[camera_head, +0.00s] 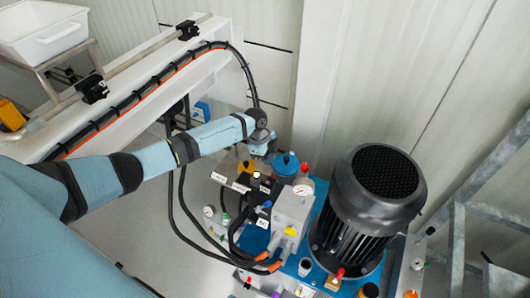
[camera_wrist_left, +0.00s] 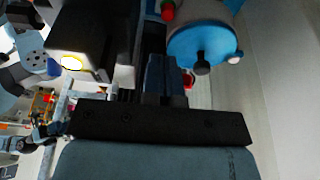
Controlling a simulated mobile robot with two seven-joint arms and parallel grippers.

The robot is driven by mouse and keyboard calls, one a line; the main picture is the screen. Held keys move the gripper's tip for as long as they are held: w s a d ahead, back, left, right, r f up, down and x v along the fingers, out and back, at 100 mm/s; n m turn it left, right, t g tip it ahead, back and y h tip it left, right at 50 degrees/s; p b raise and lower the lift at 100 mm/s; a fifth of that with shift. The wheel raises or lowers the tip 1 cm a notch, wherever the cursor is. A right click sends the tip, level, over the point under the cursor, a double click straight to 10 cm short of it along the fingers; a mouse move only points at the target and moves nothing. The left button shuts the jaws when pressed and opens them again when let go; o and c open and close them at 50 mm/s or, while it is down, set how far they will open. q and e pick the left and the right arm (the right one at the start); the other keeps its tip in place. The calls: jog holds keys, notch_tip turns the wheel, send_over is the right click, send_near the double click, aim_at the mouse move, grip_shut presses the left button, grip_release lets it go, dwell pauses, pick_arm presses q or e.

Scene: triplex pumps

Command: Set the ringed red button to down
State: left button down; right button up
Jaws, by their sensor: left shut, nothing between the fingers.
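My left arm reaches in from the left in the head view, and its gripper (camera_head: 262,148) is at the pump's back left, beside a blue round cap (camera_head: 286,163). In the left wrist view the dark gripper (camera_wrist_left: 158,82) is shut and empty, pointing away from the camera. A small red part (camera_wrist_left: 188,80) shows just right of the fingers, partly hidden. Another red part (camera_wrist_left: 168,10) is at the top edge. In the head view a red part (camera_head: 304,169) stands right of the blue cap. I cannot make out a ring around any red part. My right gripper is not in view.
A large black motor (camera_head: 378,190) stands right of the pump block (camera_head: 292,208). Black hoses hang below my left arm. A white beam (camera_head: 160,85) with cables runs behind it. A grey metal frame (camera_head: 458,235) is at the right. A blue round part (camera_wrist_left: 203,45) is close in the wrist view.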

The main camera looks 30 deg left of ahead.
pick_arm(q)
jog(key=x, duration=0.4)
jog(key=b+x, duration=0.1)
jog(key=x, duration=0.1)
jog(key=shift+a+f, duration=0.15)
jog(key=shift+a, duration=0.2)
jog(key=shift+f, duration=0.55)
